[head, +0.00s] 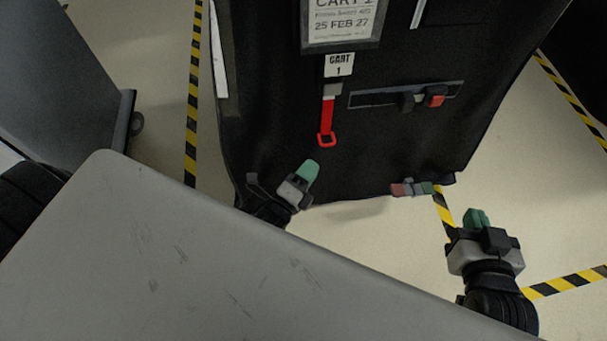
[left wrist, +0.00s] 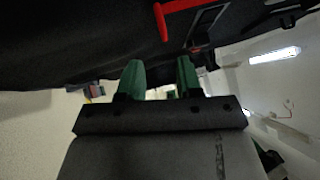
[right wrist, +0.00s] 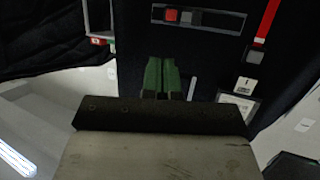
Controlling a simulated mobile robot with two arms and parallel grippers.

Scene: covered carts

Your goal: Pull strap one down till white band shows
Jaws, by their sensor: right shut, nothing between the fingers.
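The red strap (head: 327,115) hangs from a grey buckle (head: 333,89) under the CART 1 tag (head: 339,65) on the black cover. A thin pale strip seems to show between buckle and red webbing; it is too small to be sure. The strap ends in a red loop (head: 326,140). My left gripper (head: 311,169) is open and empty, just below and left of the loop, apart from it. The left wrist view shows the red loop (left wrist: 161,22) above the parted fingers. My right gripper (head: 477,217) is shut and empty, lower right of the cover. The strap (right wrist: 267,25) also shows in the right wrist view.
A dark slotted panel (head: 370,98) with a red-and-black piece is right of the strap. A small coloured clip (head: 411,188) sits at the cover's lower edge. A grey surface (head: 200,260) fills the lower left. Striped tape (head: 191,120) marks the floor.

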